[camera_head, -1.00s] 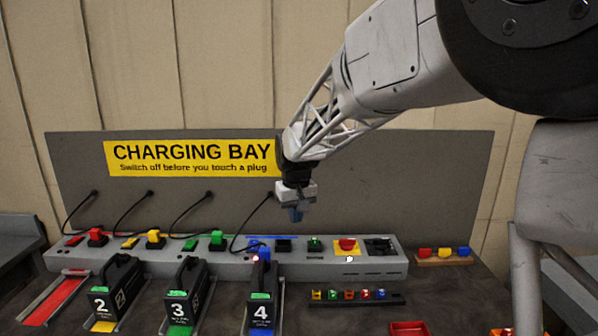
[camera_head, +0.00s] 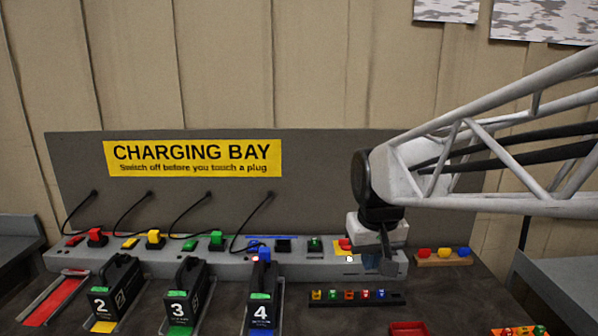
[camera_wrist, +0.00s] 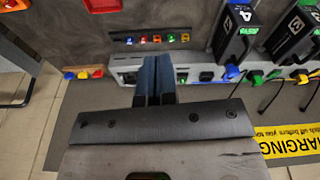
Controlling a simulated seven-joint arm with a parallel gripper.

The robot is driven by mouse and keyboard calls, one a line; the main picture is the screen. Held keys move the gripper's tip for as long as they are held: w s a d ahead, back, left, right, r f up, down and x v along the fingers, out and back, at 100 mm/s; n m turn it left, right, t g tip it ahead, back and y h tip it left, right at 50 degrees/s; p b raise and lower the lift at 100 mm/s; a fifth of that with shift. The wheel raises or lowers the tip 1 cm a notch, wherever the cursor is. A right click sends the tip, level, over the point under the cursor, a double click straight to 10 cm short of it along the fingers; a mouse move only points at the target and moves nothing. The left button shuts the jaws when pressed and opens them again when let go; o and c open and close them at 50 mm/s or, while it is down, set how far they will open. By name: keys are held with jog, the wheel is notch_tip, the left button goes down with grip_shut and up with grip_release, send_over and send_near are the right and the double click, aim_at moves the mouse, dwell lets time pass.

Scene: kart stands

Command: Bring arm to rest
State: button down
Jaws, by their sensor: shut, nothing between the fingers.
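My gripper (camera_head: 386,265) hangs at the right end of the grey charging console (camera_head: 330,259), in front of the backboard, and hides part of the console's end. In the wrist view its two blue-grey fingers (camera_wrist: 155,80) are side by side, with nothing between them. The yellow panel with the red button (camera_head: 344,246) is just left of it, partly covered. Black battery packs 2 (camera_head: 117,290), 3 (camera_head: 184,292) and 4 (camera_head: 262,295) stand upright in front of the console.
The leftmost bay (camera_head: 58,296) has a bare red pad. A black rack of small coloured pieces (camera_head: 356,298) lies below my gripper. A wooden rack of coloured knobs (camera_head: 443,258) is to the right. A red tray (camera_head: 408,328) is at the front edge.

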jog(key=s+d+f+m, duration=0.1)
jog(key=s+d+f, duration=0.1)
jog(key=s, duration=0.6)
jog(key=s+d+f, duration=0.2)
jog(key=s+d, duration=0.1)
jog(key=s, duration=0.6)
jog(key=shift+f+m+t, duration=0.3)
jog(key=shift+f+m, duration=0.05)
jog(key=shift+m, duration=0.05)
